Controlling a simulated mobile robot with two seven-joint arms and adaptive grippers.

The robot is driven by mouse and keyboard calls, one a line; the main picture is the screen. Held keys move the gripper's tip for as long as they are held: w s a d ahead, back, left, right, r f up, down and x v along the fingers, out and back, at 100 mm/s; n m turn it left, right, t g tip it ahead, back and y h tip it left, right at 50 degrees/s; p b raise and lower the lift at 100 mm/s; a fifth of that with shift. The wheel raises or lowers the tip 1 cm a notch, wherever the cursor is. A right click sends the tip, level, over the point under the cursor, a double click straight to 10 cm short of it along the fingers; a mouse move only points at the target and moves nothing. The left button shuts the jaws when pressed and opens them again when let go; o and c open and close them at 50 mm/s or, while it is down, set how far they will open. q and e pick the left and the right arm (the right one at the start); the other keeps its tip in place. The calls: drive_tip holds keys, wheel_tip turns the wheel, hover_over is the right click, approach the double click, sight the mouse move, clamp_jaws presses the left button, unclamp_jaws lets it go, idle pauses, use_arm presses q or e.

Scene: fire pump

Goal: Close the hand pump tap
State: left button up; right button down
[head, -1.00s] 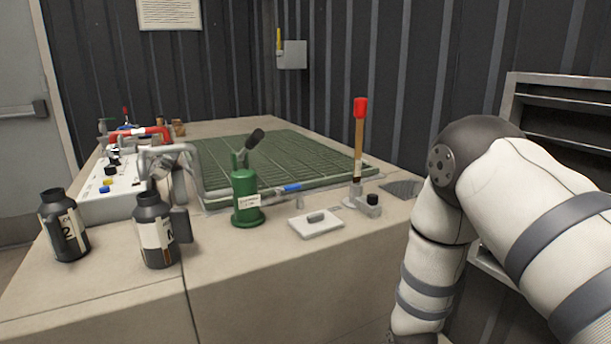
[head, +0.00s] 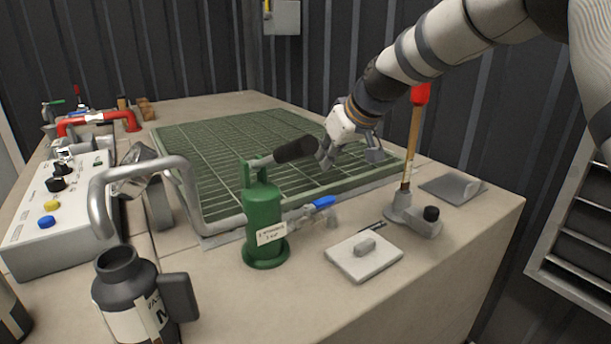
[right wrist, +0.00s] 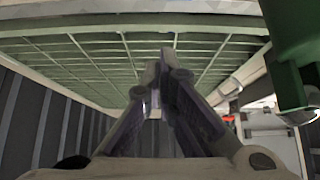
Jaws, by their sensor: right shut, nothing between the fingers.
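The green hand pump (head: 263,213) stands upright on the counter in front of the grate, its black handle (head: 296,150) pointing right. Its tap has a blue lever (head: 322,203) on the pipe at the pump's right side, beside the grate's near edge. My right gripper (head: 328,158) is over the grate, behind and above the tap, apart from it. In the right wrist view its fingers (right wrist: 162,68) are together and empty, with the green pump (right wrist: 292,45) at the upper right. My left gripper is not in view.
A lever with a red grip (head: 421,94) stands right of the tap. A grey plate with a knob (head: 364,257) lies in front. A dark bottle (head: 125,275), a bent grey pipe (head: 98,190) and a control box (head: 25,240) are to the left. The front right counter is mostly clear.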

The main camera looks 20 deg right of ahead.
sight(319, 203)
drive_tip(key=x, duration=0.3)
drive_tip(key=b+x, duration=0.1)
drive_tip(key=x, duration=0.2)
drive_tip(key=b+x, duration=0.1)
drive_tip(key=x, duration=0.3)
drive_tip(key=shift+s+f, duration=0.25)
drive_tip(key=shift+f, duration=0.1)
use_arm(q)
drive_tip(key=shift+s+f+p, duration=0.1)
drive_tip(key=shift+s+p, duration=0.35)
drive_tip(key=shift+p, duration=0.45)
use_arm(e)
drive_tip(key=s, duration=0.2)
drive_tip(key=s+r, duration=0.1)
drive_tip(key=s, duration=0.1)
drive_tip(key=shift+d, duration=0.3)
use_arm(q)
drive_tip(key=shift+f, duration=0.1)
use_arm(e)
drive_tip(key=shift+f, duration=0.15)
